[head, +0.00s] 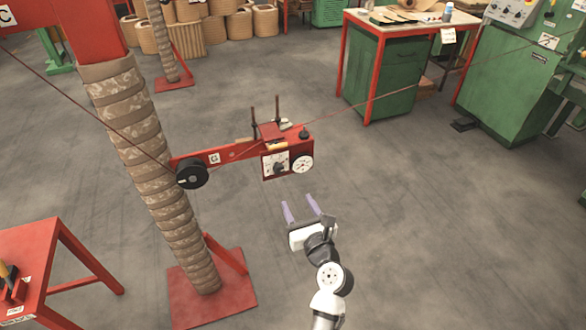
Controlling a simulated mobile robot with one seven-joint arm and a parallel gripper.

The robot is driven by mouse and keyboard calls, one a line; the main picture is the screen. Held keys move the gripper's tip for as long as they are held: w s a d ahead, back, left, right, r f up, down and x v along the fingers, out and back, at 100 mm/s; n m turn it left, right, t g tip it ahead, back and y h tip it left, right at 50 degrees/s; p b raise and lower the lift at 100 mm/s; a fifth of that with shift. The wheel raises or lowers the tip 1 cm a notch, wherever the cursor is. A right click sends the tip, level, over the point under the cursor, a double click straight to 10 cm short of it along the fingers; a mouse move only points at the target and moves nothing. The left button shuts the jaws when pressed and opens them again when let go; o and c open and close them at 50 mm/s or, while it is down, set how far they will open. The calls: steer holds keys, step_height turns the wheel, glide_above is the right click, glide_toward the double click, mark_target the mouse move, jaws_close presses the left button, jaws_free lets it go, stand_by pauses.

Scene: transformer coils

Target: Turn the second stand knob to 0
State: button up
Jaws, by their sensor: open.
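A red stand arm (234,153) marked G reaches right from the wrapped column and ends in a red control box. The box has a white dial plate (270,163) with a dark knob (280,169); its setting is too small to read. A round white dial (303,163) sits to its right, and a small black knob (304,133) is on top. My gripper (301,206) is open and empty, below and slightly right of the box in the picture. Its two purple fingers point up toward the box, apart from it. Which knob counts as second is not clear.
A thin line runs past the black pulley (192,175) and box to the green machine (510,75) at right. The wrapped column (150,160) stands left on a red base plate (212,296). A workbench (398,28) is behind. Floor right of my arm is clear.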

mark_target(280, 170)
steer(key=p+x, duration=0.2)
steer(key=x, duration=1.1)
steer(key=shift+w+a, duration=0.15)
steer(key=shift+a, duration=0.05)
steer(key=c, duration=0.9)
